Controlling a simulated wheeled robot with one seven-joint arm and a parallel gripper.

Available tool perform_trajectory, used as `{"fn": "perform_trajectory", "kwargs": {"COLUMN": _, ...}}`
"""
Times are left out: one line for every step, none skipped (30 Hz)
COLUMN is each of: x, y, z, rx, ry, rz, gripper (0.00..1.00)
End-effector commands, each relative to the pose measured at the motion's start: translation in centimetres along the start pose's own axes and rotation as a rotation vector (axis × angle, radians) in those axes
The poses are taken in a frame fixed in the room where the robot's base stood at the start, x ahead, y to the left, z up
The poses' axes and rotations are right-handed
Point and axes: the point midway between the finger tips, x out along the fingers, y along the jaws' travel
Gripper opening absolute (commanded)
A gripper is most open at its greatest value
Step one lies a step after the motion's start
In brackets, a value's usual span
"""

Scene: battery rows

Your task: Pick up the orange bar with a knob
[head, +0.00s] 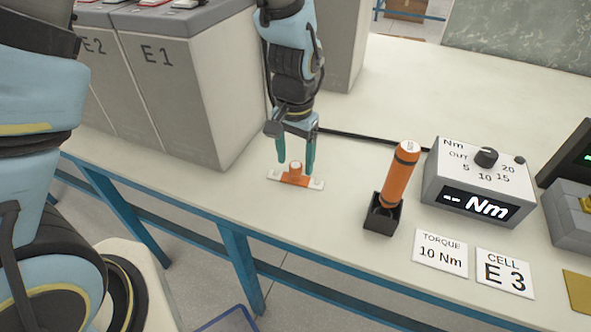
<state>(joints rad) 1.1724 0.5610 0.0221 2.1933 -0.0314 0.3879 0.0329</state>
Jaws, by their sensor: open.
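The orange bar with a knob (296,179) lies flat on the table, near its front edge. I cannot tell whether the fingers touch the knob or the bar. Nothing is held clear of the table.
An orange tool (400,175) stands in a black holder (384,214) to the right. A large grey E1 battery (190,100) stands at left.

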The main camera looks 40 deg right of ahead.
Motion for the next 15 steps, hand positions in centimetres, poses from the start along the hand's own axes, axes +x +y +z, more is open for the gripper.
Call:
{"fn": "perform_trajectory", "kwargs": {"x": 0.5, "y": 0.0, "z": 0.1, "rx": 0.000, "ry": -0.005, "rz": 0.000, "gripper": 0.72}}
{"fn": "perform_trajectory", "kwargs": {"x": 0.9, "y": 0.0, "z": 0.1, "rx": 0.000, "ry": -0.005, "rz": 0.000, "gripper": 0.72}}
{"fn": "perform_trajectory", "kwargs": {"x": 1.4, "y": 0.0, "z": 0.1, "rx": 0.000, "ry": -0.004, "rz": -0.001, "gripper": 0.72}}
{"fn": "perform_trajectory", "kwargs": {"x": 1.8, "y": 0.0, "z": 0.1, "rx": 0.000, "ry": -0.003, "rz": -0.001, "gripper": 0.72}}
{"fn": "perform_trajectory", "kwargs": {"x": 2.0, "y": 0.0, "z": 0.1, "rx": 0.000, "ry": -0.003, "rz": -0.001, "gripper": 0.72}}
{"fn": "perform_trajectory", "kwargs": {"x": 2.3, "y": 0.0, "z": 0.1, "rx": 0.000, "ry": -0.003, "rz": -0.001, "gripper": 0.72}}
{"fn": "perform_trajectory", "kwargs": {"x": 2.5, "y": 0.0, "z": 0.1, "rx": 0.000, "ry": -0.001, "rz": -0.001, "gripper": 0.72}}
{"fn": "perform_trajectory", "kwargs": {"x": 2.6, "y": 0.0, "z": 0.0, "rx": 0.000, "ry": 0.000, "rz": -0.001, "gripper": 0.72}}
{"fn": "perform_trajectory", "kwargs": {"x": 2.7, "y": 0.0, "z": 0.0, "rx": 0.000, "ry": 0.000, "rz": -0.001, "gripper": 0.72}}
{"fn": "perform_trajectory", "kwargs": {"x": 2.8, "y": 0.0, "z": 0.0, "rx": 0.000, "ry": 0.000, "rz": -0.001, "gripper": 0.72}}
{"fn": "perform_trajectory", "kwargs": {"x": 2.8, "y": 0.0, "z": 0.0, "rx": 0.000, "ry": 0.001, "rz": -0.001, "gripper": 0.72}}
{"fn": "perform_trajectory", "kwargs": {"x": 2.8, "y": 0.0, "z": 0.0, "rx": 0.000, "ry": 0.001, "rz": -0.001, "gripper": 0.72}}
{"fn": "perform_trajectory", "kwargs": {"x": 2.8, "y": 0.0, "z": 0.0, "rx": 0.000, "ry": 0.001, "rz": -0.001, "gripper": 0.72}}
{"fn": "perform_trajectory", "kwargs": {"x": 2.8, "y": 0.0, "z": 0.0, "rx": 0.000, "ry": 0.001, "rz": -0.001, "gripper": 0.72}}
{"fn": "perform_trajectory", "kwargs": {"x": 2.8, "y": 0.0, "z": 0.0, "rx": 0.000, "ry": 0.001, "rz": -0.001, "gripper": 0.72}}
